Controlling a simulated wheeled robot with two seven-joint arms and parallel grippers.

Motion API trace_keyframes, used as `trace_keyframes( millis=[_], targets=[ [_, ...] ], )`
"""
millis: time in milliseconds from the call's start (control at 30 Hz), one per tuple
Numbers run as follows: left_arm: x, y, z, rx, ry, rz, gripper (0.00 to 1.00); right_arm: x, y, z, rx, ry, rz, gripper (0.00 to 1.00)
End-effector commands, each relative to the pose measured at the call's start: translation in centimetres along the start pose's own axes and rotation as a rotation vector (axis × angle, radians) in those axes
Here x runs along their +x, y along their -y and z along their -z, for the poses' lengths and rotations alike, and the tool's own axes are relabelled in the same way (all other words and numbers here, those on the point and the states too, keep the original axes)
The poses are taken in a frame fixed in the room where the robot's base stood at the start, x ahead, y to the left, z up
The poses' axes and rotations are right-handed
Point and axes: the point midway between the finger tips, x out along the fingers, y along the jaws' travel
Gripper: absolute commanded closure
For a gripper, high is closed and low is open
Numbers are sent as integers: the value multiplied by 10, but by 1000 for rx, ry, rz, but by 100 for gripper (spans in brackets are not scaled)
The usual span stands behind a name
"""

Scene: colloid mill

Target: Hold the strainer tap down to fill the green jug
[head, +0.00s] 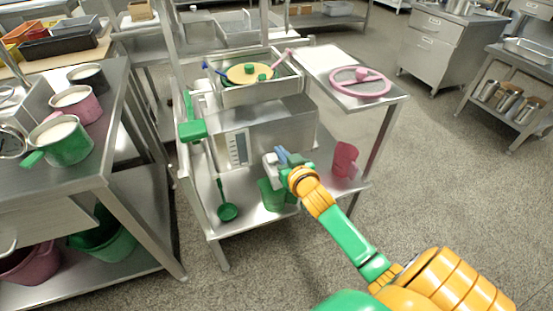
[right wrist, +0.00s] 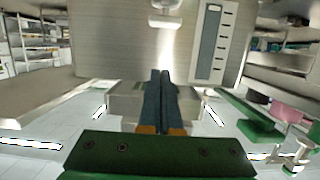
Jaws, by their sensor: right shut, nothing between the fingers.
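The green jug (head: 270,193) stands on the cart's lower shelf, below the front of the steel strainer housing (head: 222,150). A pale grey tap (head: 270,166) shows on the housing front above the jug, partly hidden by my right gripper. My right gripper (head: 282,156) is shut and empty close by the tap, its blue fingers together. The right wrist view looks upside down; the shut fingers (right wrist: 160,75) point at the housing front, and a pale tap part (right wrist: 165,8) shows at the top edge. I cannot tell whether the fingers touch the tap. My left gripper is out of view.
A pink wheel (head: 361,82) lies on the cart's side top. The left table holds several pots, including a green one (head: 62,142). Floor at right is clear.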

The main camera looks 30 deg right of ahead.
Motion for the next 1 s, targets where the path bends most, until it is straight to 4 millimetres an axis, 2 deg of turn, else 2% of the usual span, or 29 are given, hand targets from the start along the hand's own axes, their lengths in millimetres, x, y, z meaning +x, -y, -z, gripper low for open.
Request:
trace_keyframes(
  millis=[33,167,233,400,833,1000],
  targets=[
    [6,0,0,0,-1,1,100,12,-1,-2,-2,-3,-2,100],
    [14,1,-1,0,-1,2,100,39,-1,-2,-1,-2,-2,100],
    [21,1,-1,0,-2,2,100,40,0,-19,1,3,-1,100],
    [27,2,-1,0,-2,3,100,44,0,-36,0,1,0,100],
    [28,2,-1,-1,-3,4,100,45,0,-40,0,0,0,100],
    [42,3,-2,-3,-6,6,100,50,0,-61,2,1,-1,100]
  ],
)
